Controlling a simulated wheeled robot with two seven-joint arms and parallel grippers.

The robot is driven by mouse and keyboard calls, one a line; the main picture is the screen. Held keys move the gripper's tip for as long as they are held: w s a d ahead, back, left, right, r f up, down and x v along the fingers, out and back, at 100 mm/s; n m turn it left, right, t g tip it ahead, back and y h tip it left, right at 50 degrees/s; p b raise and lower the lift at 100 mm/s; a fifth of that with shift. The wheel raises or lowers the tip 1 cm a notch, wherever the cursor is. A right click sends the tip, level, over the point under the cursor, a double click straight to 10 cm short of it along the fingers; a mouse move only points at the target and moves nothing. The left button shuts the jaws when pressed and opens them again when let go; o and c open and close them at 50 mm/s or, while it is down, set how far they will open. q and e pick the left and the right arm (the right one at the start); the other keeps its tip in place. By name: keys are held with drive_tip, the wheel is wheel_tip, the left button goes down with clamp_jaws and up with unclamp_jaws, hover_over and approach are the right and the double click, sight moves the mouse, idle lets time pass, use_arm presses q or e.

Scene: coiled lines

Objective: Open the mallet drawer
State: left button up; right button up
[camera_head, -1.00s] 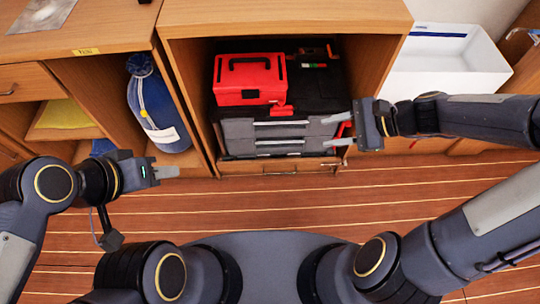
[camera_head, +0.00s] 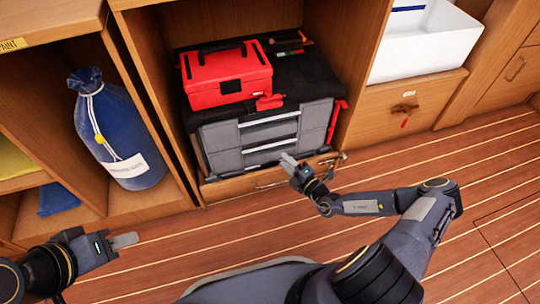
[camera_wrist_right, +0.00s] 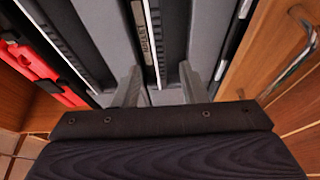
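The grey tool chest (camera_head: 225,135) stands in the open wooden cabinet, with light handle bars across its drawer fronts. The drawers look closed. In the right wrist view a label (camera_wrist_right: 143,30) that seems to read "MALLET" runs along the middle handle bar (camera_wrist_right: 156,50). My right gripper (camera_head: 287,162) is in front of the chest's lower drawer front. In the right wrist view its two fingers (camera_wrist_right: 160,85) are apart, one on each side of that bar; contact is unclear. My left gripper (camera_head: 125,240) is low at the left, away from the chest, seen side-on.
A red toolbox (camera_head: 226,75) sits on the chest. A wooden drawer with a metal handle (camera_head: 270,182) is just below it. A blue bag (camera_head: 118,130) stands in the left compartment. A white basin (camera_head: 425,45) is at upper right. The plank floor in front is open.

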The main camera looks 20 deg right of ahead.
sight(271, 148)
drive_tip(key=b+x, duration=0.1)
drive_tip(key=x, duration=0.4)
drive_tip(key=shift+w+a+b, duration=0.15)
drive_tip(key=shift+b, duration=0.25)
drive_tip(key=shift+w+a+r, duration=0.1)
drive_tip(key=shift+w+a, duration=0.2)
drive_tip(key=shift+w, duration=0.35)
clamp_jaws()
